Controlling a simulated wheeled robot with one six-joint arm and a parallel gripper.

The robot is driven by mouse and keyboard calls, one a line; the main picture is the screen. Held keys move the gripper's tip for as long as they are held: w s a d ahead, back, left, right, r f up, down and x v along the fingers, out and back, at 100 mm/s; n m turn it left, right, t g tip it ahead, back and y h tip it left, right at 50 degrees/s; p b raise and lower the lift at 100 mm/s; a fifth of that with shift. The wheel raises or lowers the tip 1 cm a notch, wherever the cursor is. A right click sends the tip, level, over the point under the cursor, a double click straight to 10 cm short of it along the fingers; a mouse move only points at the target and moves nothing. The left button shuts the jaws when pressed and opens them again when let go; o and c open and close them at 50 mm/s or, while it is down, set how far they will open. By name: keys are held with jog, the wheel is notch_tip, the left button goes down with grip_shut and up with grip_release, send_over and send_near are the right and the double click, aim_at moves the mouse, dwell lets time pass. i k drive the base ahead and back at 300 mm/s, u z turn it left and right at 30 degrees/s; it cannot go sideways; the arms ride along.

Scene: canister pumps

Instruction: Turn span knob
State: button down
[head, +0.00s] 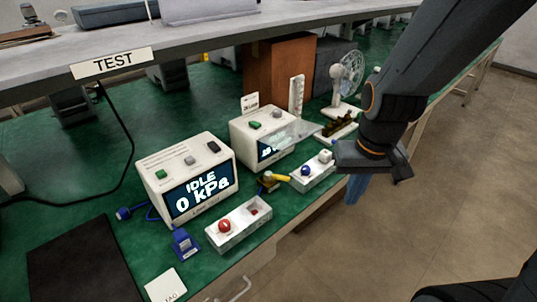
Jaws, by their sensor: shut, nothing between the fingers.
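Two white instrument boxes stand on the green bench top. The front one (188,180) has a lit screen reading "IDLE 0 kPa", with grey, green and black controls on top. Beside it a low white box (238,232) carries a red round knob (224,226) and a smaller red part. Another low white box (314,176) carries a blue round knob (305,170) and a white knob (325,156). No readable label shows which one is the span knob. My gripper (356,188) is shut and empty, right of the low boxes near the bench's front edge, touching none of them.
The rear instrument (262,132) has a clear flap partly over its screen. A white fan (346,77) stands behind. A shelf marked TEST (113,62) overhangs the bench; open floor lies right.

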aim_at(277, 113)
jog(key=u, duration=0.35)
jog(key=k, duration=1.5)
jog(key=u, duration=0.7)
jog(key=i, duration=1.5)
jog(key=z, duration=0.6)
jog(key=i, duration=0.6)
jog(key=z, duration=0.55)
